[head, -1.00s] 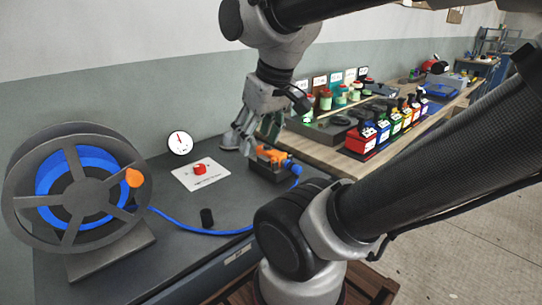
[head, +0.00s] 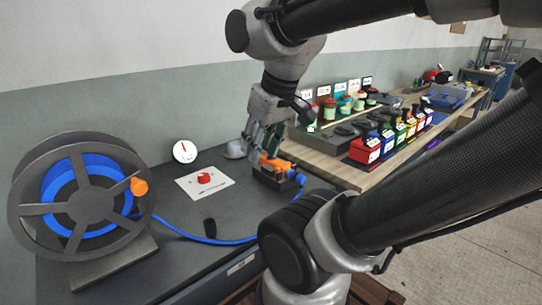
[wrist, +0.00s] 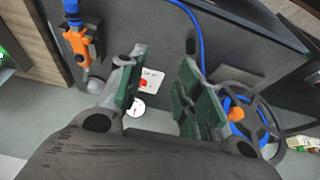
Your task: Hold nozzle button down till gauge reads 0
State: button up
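The orange nozzle (head: 277,164) lies in a dark cradle on the grey bench, with a blue hose attached. It also shows at the upper left of the wrist view (wrist: 78,42). The round white gauge (head: 185,151) has a red needle pointing roughly up; its reading is too small to tell. It shows between my fingers in the wrist view (wrist: 135,107). My gripper (head: 260,148) is just left of and above the nozzle, in front of it in part. In the wrist view my gripper (wrist: 163,60) is open and empty. The nozzle button cannot be made out.
A hose reel (head: 82,203) with blue hose stands at the left. A wooden table (head: 335,169) with coloured bottles is at the right.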

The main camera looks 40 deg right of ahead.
grip_shut()
dwell(1.1)
